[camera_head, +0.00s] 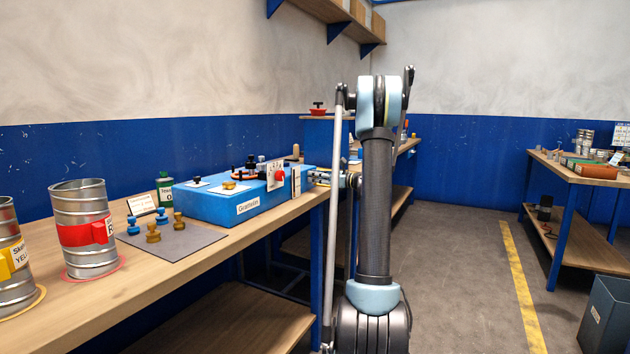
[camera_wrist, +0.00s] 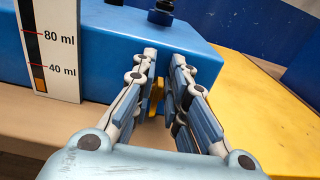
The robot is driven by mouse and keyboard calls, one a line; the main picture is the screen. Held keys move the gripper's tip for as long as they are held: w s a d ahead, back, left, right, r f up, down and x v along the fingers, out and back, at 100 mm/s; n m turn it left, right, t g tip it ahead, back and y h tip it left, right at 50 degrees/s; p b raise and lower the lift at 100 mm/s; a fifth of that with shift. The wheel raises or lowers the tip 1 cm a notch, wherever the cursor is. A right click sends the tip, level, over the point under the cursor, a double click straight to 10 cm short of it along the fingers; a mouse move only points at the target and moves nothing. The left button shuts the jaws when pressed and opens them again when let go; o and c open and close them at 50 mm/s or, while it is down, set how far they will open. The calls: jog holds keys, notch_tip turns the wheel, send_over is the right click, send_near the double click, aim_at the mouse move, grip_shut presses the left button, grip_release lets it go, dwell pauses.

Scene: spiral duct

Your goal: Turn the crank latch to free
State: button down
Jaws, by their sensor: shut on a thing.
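A blue box (camera_head: 225,205) labelled "Gramolin" stands on the wooden bench, and its end face also shows in the wrist view (camera_wrist: 105,60). My gripper (camera_wrist: 164,58) is at that end face, with its fingers pointing at the box. The fingers are close together with a small yellow part (camera_wrist: 157,96) between them. It seems to be the crank latch; most of it is hidden by the fingers, so its angle cannot be told. In the head view my gripper (camera_head: 318,178) is at the right end of the box, partly hidden by my arm.
A white gauge strip (camera_wrist: 50,50) marked 40 ml and 80 ml is left of my fingers. A grey mat (camera_head: 190,243) with small blue and brass pieces lies before the box. Metal cans (camera_head: 85,225) stand at left. The floor (camera_head: 455,260) to the right is clear.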

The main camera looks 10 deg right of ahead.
jog(key=n, duration=0.5)
jog(key=shift+s+a+f, duration=0.1)
jog(key=shift+s+a, duration=0.05)
jog(key=shift+s, duration=0.1)
jog(key=n, duration=0.4)
jog(key=shift+s+a+f, duration=0.15)
jog(key=shift+s+f, duration=0.05)
jog(key=shift+f, duration=0.05)
jog(key=n, duration=0.4)
jog(key=shift+s+a+f, duration=0.1)
jog(key=shift+s+f, duration=0.1)
jog(key=shift+f, duration=0.05)
jog(key=shift+s+a+f+n, duration=0.1)
jog(key=shift+f+n, duration=0.1)
jog(key=shift+n, duration=0.7)
jog(key=shift+f+n, duration=0.15)
jog(key=shift+n, duration=0.75)
jog(key=c, duration=1.8)
grip_release()
